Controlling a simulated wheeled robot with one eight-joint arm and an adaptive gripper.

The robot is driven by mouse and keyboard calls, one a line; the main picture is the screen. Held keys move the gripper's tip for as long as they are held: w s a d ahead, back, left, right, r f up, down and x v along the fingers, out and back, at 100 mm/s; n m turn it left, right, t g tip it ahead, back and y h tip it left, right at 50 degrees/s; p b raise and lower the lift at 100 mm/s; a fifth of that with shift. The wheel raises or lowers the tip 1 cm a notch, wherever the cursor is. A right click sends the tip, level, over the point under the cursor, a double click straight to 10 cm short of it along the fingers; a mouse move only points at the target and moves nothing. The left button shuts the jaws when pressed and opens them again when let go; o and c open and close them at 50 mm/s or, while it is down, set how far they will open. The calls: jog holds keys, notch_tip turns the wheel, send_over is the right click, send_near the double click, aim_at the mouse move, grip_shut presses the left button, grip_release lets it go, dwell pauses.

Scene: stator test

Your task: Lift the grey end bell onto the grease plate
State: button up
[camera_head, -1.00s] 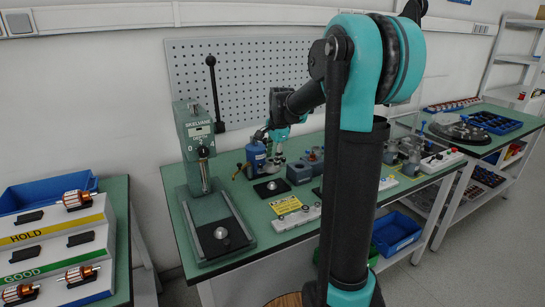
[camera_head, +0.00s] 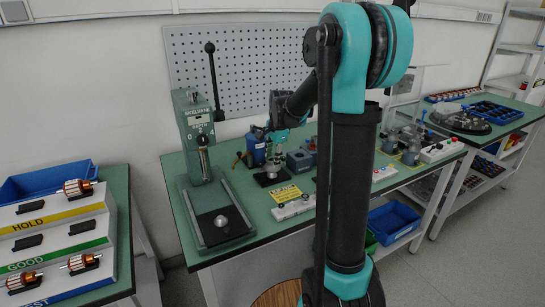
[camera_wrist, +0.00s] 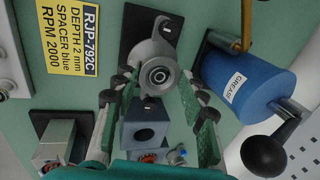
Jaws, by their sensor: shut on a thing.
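The grey end bell (camera_wrist: 158,73) is a round part with a ringed hub and a central hole, seen in the wrist view. My gripper (camera_wrist: 162,82) is shut on it, one finger on each side. The black grease plate (camera_wrist: 134,30) lies behind the end bell in the wrist view and is partly hidden by it. In the head view my gripper (camera_head: 275,163) is directly above the grease plate (camera_head: 262,183). I cannot tell whether the end bell touches the plate. The blue grease pot (camera_wrist: 232,86) stands to the right of the plate in the wrist view.
Grey blocks, one with a round hole (camera_wrist: 148,132) and another on a dark base (camera_wrist: 60,145), stand close by. A yellow label card (camera_wrist: 70,38) lies on the bench. The green press (camera_head: 198,135) stands left of the grease plate in the head view.

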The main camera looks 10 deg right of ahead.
jog(key=shift+f, duration=0.1)
jog(key=shift+f, duration=1)
jog(key=shift+f, duration=0.15)
jog(key=shift+f, duration=0.45)
jog(key=o, duration=1.4)
jog(key=shift+r, duration=0.15)
